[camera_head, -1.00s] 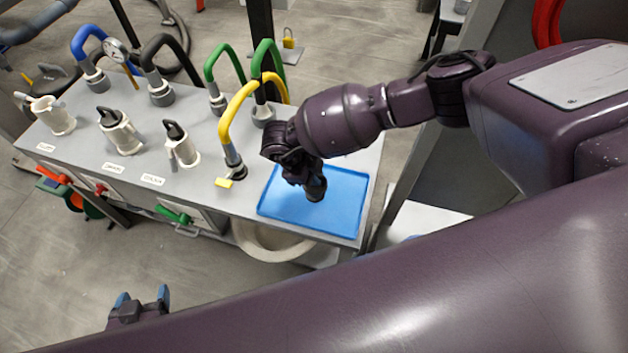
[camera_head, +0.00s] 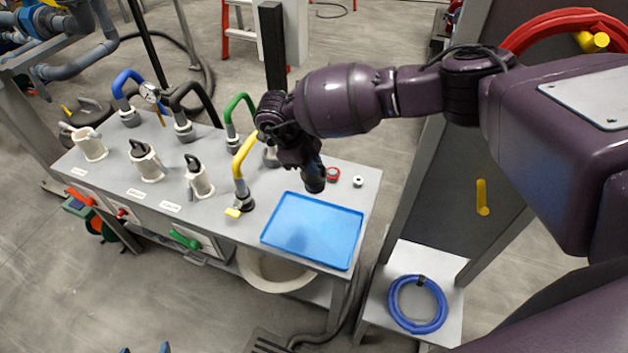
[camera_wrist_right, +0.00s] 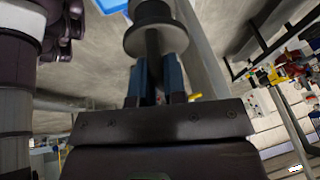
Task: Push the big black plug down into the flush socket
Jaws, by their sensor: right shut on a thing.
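My right gripper (camera_head: 308,160) is shut on the big black plug (camera_head: 314,182), which hangs beyond the fingers above the bench, by the far edge of the blue tray. In the right wrist view the plug (camera_wrist_right: 155,35) is a dark round flanged piece, its stem between the blue fingertips (camera_wrist_right: 157,85). Three pale fittings stand on the bench: a left one (camera_head: 90,146), a middle one (camera_head: 147,163) and a right one (camera_head: 200,180). Their labels are too small to read, so I cannot tell which is the flush socket. My left gripper (camera_head: 145,349) shows only two separated blue fingertips.
The blue tray (camera_head: 313,232) lies empty on the grey bench (camera_head: 225,205). Blue, black, green and yellow (camera_head: 242,160) hoses rise from the bench. A red ring (camera_head: 333,174) and a small pale roll (camera_head: 358,182) lie beyond the tray. A coiled blue hose (camera_head: 418,304) rests on a side shelf.

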